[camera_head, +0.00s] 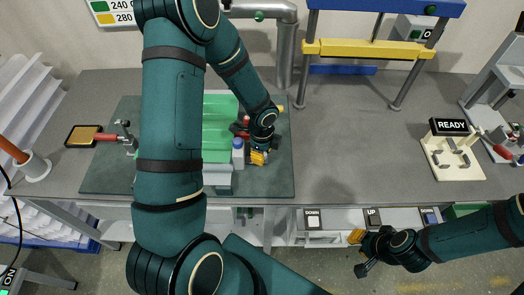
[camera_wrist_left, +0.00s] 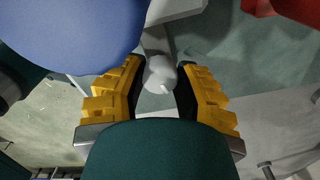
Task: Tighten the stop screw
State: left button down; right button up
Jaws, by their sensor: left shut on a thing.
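My left gripper (camera_head: 258,157) reaches down to the front edge of a machine with a green top (camera_head: 217,125) on the bench. In the left wrist view its yellow fingers (camera_wrist_left: 160,82) are shut on a small grey rounded knob (camera_wrist_left: 160,72), which looks like the stop screw. A grey bar runs up from the knob. A blue round cap (camera_wrist_left: 70,35) fills the upper left there; in the head view it stands just left of the gripper (camera_head: 238,144). The screw itself is hidden in the head view. My right gripper (camera_head: 359,252) is open and empty in front of the bench.
A READY sign (camera_head: 451,127) stands on a cream board at right. A blue and yellow frame (camera_head: 365,48) stands behind. The bench's middle right is clear.

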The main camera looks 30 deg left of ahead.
pick_arm(q)
jog(key=shift+m+p, duration=0.4)
jog(key=shift+m, duration=0.8)
jog(key=c, duration=0.6)
grip_release()
notch_tip(320, 180, up, 12)
jog(key=shift+s, duration=0.1)
